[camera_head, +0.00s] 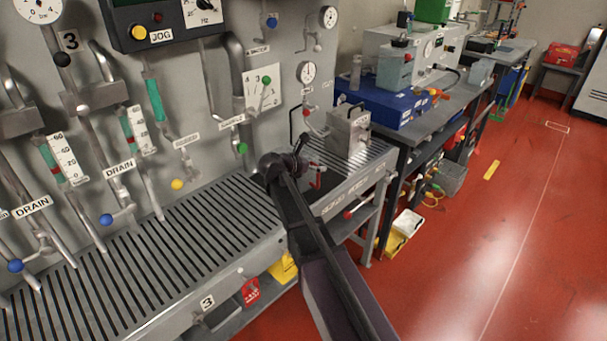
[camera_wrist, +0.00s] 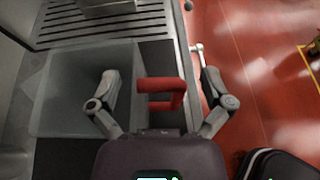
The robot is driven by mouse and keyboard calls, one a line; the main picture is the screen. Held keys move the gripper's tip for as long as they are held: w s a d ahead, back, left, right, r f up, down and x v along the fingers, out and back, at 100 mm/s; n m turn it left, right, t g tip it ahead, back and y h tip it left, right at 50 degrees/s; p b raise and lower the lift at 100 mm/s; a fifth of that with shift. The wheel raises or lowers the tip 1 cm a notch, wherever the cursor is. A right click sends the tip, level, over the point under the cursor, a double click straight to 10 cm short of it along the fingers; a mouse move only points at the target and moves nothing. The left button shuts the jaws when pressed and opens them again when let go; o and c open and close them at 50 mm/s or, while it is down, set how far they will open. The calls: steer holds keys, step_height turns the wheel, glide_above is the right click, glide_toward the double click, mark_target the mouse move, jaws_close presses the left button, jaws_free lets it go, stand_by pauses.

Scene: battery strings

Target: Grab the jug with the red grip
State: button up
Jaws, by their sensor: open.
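The jug (camera_wrist: 62,95) is a grey, see-through, box-like vessel seen from above in the wrist view, left of centre. Its red grip (camera_wrist: 172,84) is a squared loop at its right side. My gripper (camera_wrist: 161,74) is open, with one finger on each side of the red grip and a gap on both sides. The left finger overlaps the jug's body in the picture. In the head view my gripper (camera_head: 292,163) is at the slatted bench, and a small red piece, likely the grip (camera_head: 319,178), shows just right of it. My arm hides most of the jug there.
The slatted bench (camera_head: 180,245) runs under a panel of gauges, pipes and coloured valve knobs. A grey metal box (camera_head: 347,133) stands on the bench beyond my gripper. A table with a blue case (camera_head: 378,101) is further right. Red floor (camera_head: 500,230) is open at the right.

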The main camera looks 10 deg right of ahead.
steer(key=c, duration=1.3)
steer(key=shift+r, duration=0.15)
step_height(320, 180, up, 4)
steer(key=p, duration=0.4)
steer(key=s, duration=0.5)
steer(key=s+d, duration=0.1)
steer(key=s, duration=0.4)
steer(key=s+d+p, duration=0.1)
steer(key=s, duration=0.5)
steer(key=shift+r, duration=0.35)
steer(key=shift+c, duration=0.2)
